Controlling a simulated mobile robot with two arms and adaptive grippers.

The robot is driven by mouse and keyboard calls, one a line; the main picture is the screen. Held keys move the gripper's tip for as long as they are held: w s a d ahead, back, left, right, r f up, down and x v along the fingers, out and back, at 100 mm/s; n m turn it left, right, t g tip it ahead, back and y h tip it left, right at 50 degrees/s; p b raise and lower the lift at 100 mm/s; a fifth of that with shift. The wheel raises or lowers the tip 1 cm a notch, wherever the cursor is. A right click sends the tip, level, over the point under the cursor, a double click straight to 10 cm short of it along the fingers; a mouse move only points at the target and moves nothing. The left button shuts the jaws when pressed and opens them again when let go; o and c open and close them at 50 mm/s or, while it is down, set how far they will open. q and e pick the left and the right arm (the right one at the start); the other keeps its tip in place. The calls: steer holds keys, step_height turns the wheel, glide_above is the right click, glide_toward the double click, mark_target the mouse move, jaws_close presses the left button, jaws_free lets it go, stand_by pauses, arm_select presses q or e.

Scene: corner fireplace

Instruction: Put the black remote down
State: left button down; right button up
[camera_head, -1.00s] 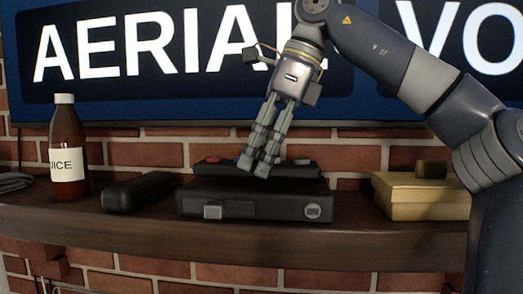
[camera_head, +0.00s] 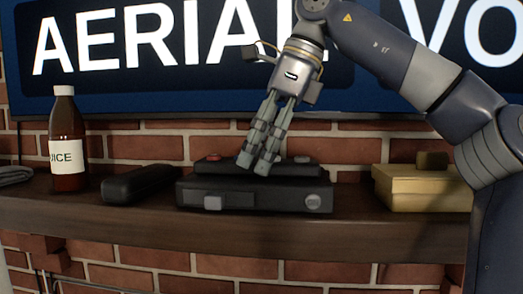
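The black remote (camera_head: 219,167), a thin dark bar with a red button near its left end, is level just above or on a black box-like device (camera_head: 255,196). I cannot tell whether the two touch. My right gripper (camera_head: 255,168) points down, its fingers close together over the middle of the remote, and appears shut on it. The fingers hide part of the remote. The device has a grey panel and a round button on its front and stands on the brown wooden shelf (camera_head: 255,231). My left gripper is not in view.
A yellow box (camera_head: 422,193) with a dark brown object (camera_head: 432,160) stands right. A lit sign (camera_head: 160,60) hangs behind.

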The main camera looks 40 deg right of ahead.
steer(key=shift+r, duration=0.1)
steer(key=shift+v, duration=3.75)
steer(key=shift+a, duration=0.1)
